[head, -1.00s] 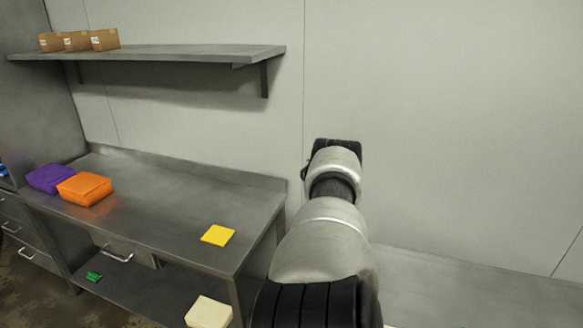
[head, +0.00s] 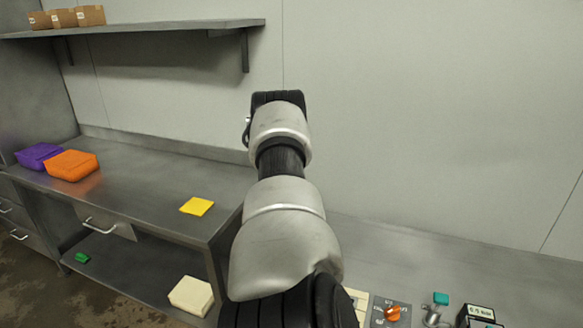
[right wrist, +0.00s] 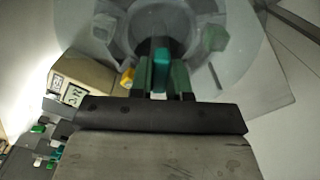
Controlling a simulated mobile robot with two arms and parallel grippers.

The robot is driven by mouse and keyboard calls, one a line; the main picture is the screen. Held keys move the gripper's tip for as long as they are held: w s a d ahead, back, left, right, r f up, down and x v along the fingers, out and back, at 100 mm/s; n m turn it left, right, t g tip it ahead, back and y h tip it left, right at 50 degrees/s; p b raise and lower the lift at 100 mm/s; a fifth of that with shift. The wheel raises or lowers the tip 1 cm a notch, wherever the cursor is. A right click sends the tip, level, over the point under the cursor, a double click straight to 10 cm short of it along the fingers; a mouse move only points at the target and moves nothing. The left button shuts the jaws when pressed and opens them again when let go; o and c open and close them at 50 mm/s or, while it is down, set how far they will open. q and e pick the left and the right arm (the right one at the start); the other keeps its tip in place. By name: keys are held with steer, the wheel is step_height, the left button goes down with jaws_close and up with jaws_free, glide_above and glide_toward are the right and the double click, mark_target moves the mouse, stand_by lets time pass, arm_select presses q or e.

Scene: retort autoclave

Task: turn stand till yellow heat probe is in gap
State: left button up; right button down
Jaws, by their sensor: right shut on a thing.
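In the right wrist view my right gripper (right wrist: 161,80) is shut on an upright teal piece (right wrist: 161,68), with a dark green finger on each side. Beyond it is a round grey stand (right wrist: 225,75) with a dark middle and grey blocks around it. A small yellow piece (right wrist: 127,77), possibly the yellow heat probe, shows just left of the fingers. Whether it lies in a gap cannot be told. The head view shows one of my arms but no gripper fingers, and the stand is not recognisable there.
The right wrist view shows a tan box (right wrist: 85,75) and a panel of small coloured parts (right wrist: 45,140) at left. In the head view, a steel bench (head: 150,178) holds purple (head: 38,155), orange (head: 72,166) and yellow (head: 197,206) items. An orange knob (head: 392,313) is at lower right.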

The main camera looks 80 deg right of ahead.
steer(key=shift+d+r, duration=0.1)
steer(key=shift+d, duration=0.05)
stand_by(0.3)
steer(key=c, duration=1.3)
jaws_free()
steer(key=shift+c, duration=0.2)
steer(key=shift+o, duration=1.3)
step_height(320, 180, up, 11)
steer(key=shift+f, duration=0.2)
